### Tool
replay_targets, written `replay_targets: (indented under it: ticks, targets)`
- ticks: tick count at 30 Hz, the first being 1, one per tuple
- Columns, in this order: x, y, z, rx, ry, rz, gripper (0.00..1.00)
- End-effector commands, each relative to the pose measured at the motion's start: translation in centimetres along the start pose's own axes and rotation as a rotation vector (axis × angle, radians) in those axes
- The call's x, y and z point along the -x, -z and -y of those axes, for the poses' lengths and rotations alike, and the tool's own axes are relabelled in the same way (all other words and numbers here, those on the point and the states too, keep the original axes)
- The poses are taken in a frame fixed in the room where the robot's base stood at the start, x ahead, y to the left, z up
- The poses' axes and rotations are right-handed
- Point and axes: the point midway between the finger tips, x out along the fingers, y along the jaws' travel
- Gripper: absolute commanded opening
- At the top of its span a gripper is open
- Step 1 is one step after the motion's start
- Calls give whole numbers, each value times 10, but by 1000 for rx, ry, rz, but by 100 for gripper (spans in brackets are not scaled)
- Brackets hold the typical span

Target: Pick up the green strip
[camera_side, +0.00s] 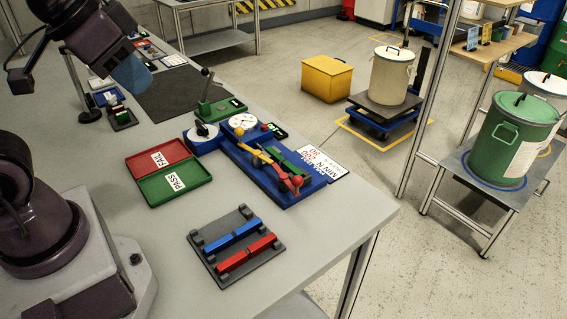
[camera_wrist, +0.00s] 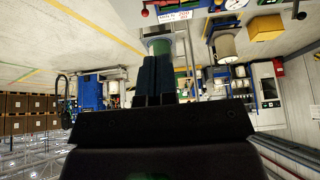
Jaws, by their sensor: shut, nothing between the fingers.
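A green strip-like bar (camera_side: 290,164) lies in the blue fixture (camera_side: 240,162) near the middle of the table, beside a yellow and red clamp lever (camera_side: 268,163) that partly covers the area. A dark rack (camera_side: 213,265) nearer the front holds a blue strip (camera_side: 233,236) and a red strip (camera_side: 246,254); its back row is bare. My gripper (camera_side: 138,84) is raised at the upper left of the side view, well apart from the fixture and rack. In the wrist view its fingers (camera_wrist: 158,62) are together and empty, pointing out across the room.
A red FAIL tray (camera_side: 152,160) and green PASS tray (camera_side: 176,183) sit left of the fixture. A small green press (camera_side: 213,107) with an upright lever stands behind it. Drums and a yellow box (camera_side: 327,78) stand beyond the table.

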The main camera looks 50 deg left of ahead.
Motion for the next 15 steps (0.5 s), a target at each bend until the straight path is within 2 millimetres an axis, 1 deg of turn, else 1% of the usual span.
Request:
replay_targets:
  ticks: [1, 2, 3, 5, 13, 15]
  targets:
    - [0, 0, 0, 0, 0, 0, 0]
    - [0, 0, 0, 0, 0, 0, 2]
    - [0, 0, 0, 0, 0, 0, 12]
    - [0, 0, 0, 0, 0, 0, 23]
    - [0, 0, -1, -4, -2, 1, 23]
    - [-5, -1, -3, -13, -7, 25, 23]
